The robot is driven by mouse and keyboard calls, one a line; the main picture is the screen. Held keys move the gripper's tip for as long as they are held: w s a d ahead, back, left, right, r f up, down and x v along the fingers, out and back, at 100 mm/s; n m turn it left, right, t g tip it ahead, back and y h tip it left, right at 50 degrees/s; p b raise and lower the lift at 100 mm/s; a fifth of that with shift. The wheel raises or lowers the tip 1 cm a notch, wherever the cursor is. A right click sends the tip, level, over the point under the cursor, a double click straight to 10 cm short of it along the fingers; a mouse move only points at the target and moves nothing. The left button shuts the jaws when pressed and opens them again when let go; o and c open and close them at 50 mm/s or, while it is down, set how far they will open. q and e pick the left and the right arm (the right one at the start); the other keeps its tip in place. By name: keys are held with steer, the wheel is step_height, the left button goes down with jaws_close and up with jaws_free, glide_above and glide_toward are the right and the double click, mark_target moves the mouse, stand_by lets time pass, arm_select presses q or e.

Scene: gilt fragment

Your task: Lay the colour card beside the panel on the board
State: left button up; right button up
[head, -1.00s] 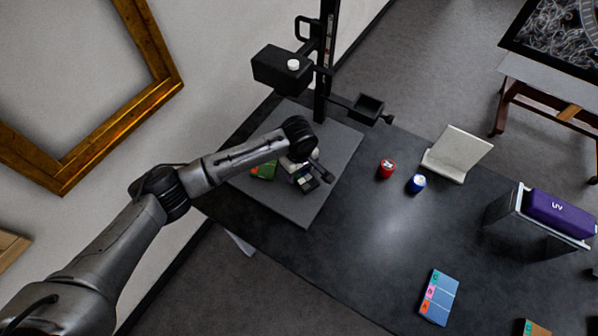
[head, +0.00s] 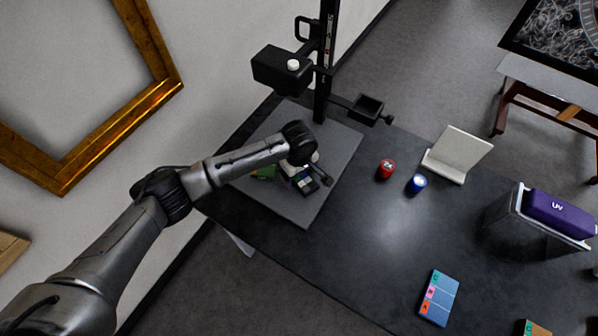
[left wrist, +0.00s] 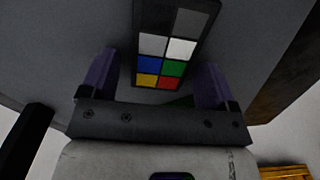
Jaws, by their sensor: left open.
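The colour card (head: 307,186), a dark card with white, grey and coloured squares, is on the grey board (head: 305,213) beneath my left gripper. The left wrist view shows the card (left wrist: 172,45) between the two spread purple fingers, with gaps at its sides. My left gripper (left wrist: 158,78) is open; in the head view the wrist partly covers it. The panel (head: 264,172), a green piece, lies on the board left of the card and is mostly hidden under my arm. I cannot tell whether the card lies fully flat. My right gripper is out of view.
A black stand (head: 325,70) with a boxy head rises behind the board. A red jar (head: 386,169), a blue jar (head: 417,183), a cream stand (head: 457,154), a purple UV box (head: 560,212) and a blue chart (head: 439,298) are to the right. Dark table between them is clear.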

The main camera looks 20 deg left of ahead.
arm_select(q)
steer(key=shift+r, duration=0.15)
step_height(320, 180, up, 6)
steer(key=shift+p, duration=0.6)
steer(key=shift+r, duration=0.7)
